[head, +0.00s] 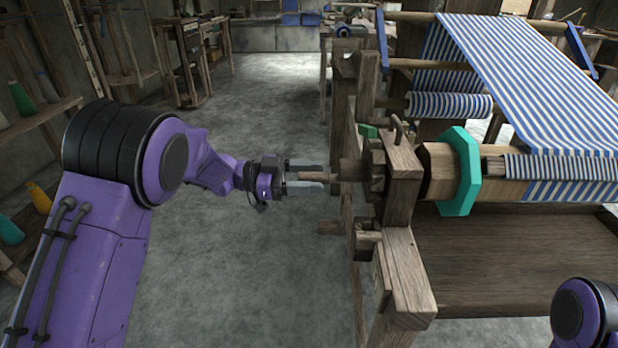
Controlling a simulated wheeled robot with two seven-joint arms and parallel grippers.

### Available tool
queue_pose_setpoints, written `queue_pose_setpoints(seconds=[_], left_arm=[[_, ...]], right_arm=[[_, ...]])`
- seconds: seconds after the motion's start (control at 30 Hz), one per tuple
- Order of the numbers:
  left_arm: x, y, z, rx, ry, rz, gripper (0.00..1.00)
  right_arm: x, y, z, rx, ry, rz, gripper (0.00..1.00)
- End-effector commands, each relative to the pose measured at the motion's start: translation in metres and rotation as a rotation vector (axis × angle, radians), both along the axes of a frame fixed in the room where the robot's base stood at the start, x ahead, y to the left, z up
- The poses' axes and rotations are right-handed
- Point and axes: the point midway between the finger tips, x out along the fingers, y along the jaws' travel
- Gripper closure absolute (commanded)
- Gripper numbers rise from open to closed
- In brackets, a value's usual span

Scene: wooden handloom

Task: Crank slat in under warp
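My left gripper (304,178) is at the left side of the loom, with its grey fingers above and below the wooden crank handle (316,176). The frame does not show whether they press on it. The handle joins the end of the cloth beam (438,172) through the loom's side post. A pale slat (493,168) lies along the beam, its left end bare and the rest apparently covered by the striped blue and white warp (535,85). My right gripper is out of view; only part of that arm shows at the lower right.
A green octagonal flange (461,172) rings the beam. The loom frame post (402,175) stands close to my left gripper, with a small green piece (369,131) beside it. Shelves with yarn cones (20,98) line the left wall. The floor (230,260) between is clear.

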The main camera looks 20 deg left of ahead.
Motion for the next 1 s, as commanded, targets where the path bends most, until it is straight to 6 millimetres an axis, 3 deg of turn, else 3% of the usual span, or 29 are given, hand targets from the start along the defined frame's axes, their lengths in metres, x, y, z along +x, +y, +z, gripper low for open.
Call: queue_pose_setpoints(seconds=[0.03,0.13,0.17,0.57,1.0], left_arm=[[0.000,0.000,0.000,0.000,0.000,0.000,0.64],[0.000,0.000,0.000,0.000,0.000,0.000,0.96],[0.000,0.000,0.000,0.000,0.000,0.000,1.00],[0.002,0.001,0.002,0.008,-0.029,0.001,1.00],[0.011,0.004,0.015,0.057,-0.203,0.001,1.00]], right_arm=[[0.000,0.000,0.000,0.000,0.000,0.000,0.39],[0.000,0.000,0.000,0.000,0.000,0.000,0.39],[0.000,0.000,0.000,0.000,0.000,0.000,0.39],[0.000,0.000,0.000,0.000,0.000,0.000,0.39],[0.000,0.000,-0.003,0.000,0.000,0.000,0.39]])
